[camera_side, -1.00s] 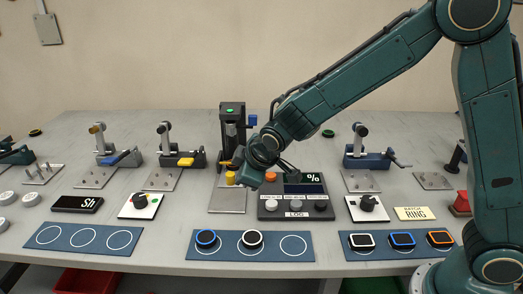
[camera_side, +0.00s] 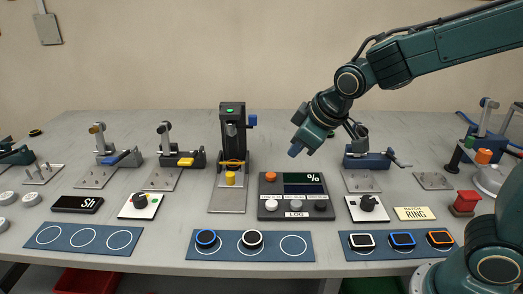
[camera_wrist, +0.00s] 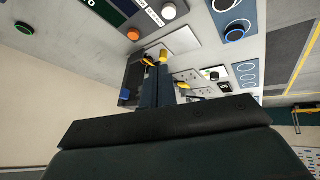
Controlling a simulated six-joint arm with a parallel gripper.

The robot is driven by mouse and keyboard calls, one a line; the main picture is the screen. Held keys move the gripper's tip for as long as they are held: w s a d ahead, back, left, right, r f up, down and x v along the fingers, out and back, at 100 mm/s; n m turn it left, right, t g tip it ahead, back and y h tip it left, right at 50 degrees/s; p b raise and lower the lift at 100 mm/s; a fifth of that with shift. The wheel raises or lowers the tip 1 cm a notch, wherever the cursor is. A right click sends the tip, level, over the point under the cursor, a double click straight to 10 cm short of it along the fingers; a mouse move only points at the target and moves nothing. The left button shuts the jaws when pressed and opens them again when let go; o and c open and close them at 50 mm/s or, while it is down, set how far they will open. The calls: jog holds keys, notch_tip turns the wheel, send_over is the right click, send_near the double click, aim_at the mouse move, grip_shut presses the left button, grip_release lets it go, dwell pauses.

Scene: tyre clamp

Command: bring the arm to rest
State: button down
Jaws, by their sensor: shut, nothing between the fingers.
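The gripper touches nothing that I can see. The black press (camera_side: 233,140) has a green light on top and a yellow piece (camera_side: 230,178) at its base.
The log panel (camera_side: 270,208) stands at the middle. A blue clamp (camera_side: 370,161) stands behind and right of my gripper. Mats hold rings: one (camera_side: 293,245) at centre, one (camera_side: 360,254) at right. A red button (camera_side: 466,201) stands at right.

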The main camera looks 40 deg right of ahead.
jog(key=s+d+r+m, duration=0.1)
jog(key=s+d+m, duration=0.1)
jog(key=s, duration=0.8)
jog(key=s+d+r+m, duration=0.2)
jog(key=s, duration=0.8)
jog(key=shift+d+r+g, duration=0.25)
jog(key=shift+g, duration=0.15)
